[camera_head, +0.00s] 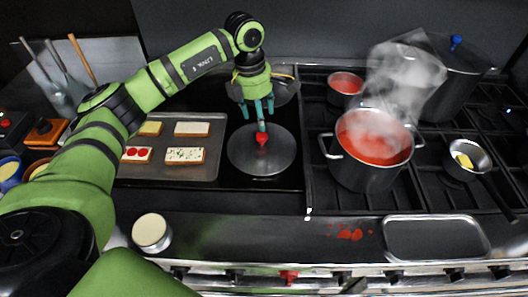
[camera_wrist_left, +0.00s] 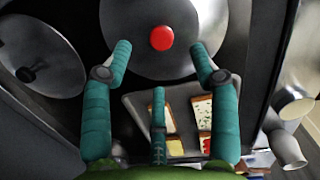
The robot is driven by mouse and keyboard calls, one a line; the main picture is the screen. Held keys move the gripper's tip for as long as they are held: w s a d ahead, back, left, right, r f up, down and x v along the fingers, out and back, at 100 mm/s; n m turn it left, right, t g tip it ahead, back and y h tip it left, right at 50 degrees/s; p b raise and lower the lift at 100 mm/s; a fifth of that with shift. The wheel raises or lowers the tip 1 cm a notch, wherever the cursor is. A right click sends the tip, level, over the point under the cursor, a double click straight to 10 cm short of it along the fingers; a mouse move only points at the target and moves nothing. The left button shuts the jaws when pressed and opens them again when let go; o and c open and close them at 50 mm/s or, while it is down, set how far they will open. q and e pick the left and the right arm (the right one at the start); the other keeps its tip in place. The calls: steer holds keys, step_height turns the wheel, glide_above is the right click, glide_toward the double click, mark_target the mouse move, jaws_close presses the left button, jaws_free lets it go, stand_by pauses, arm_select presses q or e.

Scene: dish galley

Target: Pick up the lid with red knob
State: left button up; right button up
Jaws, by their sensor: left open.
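The lid with red knob (camera_head: 268,160) is a round grey metal disc lying flat on the dark cooktop, right of the sandwich tray. Its red knob (camera_head: 262,140) stands at the centre. My left gripper (camera_head: 257,114) is just above the lid, fingers pointing down and spread, with nothing between them. In the left wrist view, the lid (camera_wrist_left: 125,18) fills the top middle and its red knob (camera_wrist_left: 162,38) shows between the two spread fingertips. Whether any finger touches the knob is unclear. My right gripper is not in view.
A baking tray (camera_head: 213,120) with several bread slices lies left of the lid. A steaming pot of red soup (camera_head: 365,172) stands close on the right. A blue-knobbed pot (camera_head: 455,75) is at the back right. A cream-topped can (camera_head: 150,232) stands at the front edge.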

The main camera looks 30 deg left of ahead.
mark_target(262, 135)
arm_select(q)
steer(key=shift+s+f, duration=0.15)
steer(key=shift+f, duration=0.45)
steer(key=shift+d+f, duration=0.1)
steer(key=shift+f, duration=0.15)
steer(key=f+p, duration=0.3)
steer(key=f, duration=0.1)
steer(key=shift+w, duration=0.2)
step_height(262, 135, down, 2)
steer(key=shift+w+d+f+p, duration=0.1)
steer(key=shift+d+p, duration=0.05)
steer(key=shift+p, duration=0.3)
steer(key=shift+f, duration=0.2)
steer(key=shift+w, duration=0.1)
jaws_close()
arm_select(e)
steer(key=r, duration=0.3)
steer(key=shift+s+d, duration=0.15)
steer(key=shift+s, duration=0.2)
